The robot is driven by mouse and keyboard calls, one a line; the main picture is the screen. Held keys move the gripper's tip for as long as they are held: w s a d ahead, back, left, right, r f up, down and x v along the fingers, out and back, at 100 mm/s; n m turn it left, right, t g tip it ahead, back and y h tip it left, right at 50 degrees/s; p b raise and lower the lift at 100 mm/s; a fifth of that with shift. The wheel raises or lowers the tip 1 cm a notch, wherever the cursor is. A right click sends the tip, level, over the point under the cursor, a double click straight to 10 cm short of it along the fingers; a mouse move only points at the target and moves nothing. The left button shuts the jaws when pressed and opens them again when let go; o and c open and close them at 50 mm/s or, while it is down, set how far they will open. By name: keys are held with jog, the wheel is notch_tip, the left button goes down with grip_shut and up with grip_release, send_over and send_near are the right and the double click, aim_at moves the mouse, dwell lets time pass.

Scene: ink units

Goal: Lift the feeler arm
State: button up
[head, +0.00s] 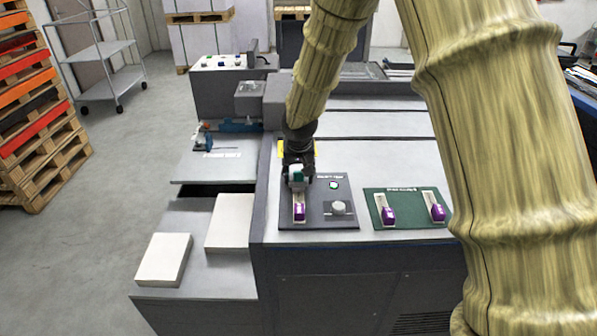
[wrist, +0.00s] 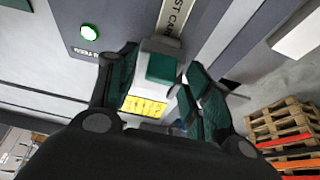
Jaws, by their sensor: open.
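In the head view my gripper (head: 297,180) points down over a dark grey panel (head: 328,216), at the far end of a pale strip with a purple block (head: 300,213). The jaws are open. The fingers hide much of the pale block in the head view.
The panel also carries a lit green button (head: 333,185) and a grey knob (head: 338,208). A green plate (head: 408,220) with two purple-ended levers lies to the right. Paper stacks (head: 164,259) sit at lower left. My arm covers the machine's right side.

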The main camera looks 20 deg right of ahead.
jog(key=shift+f, duration=0.25)
jog(key=shift+w, duration=0.1)
grip_shut()
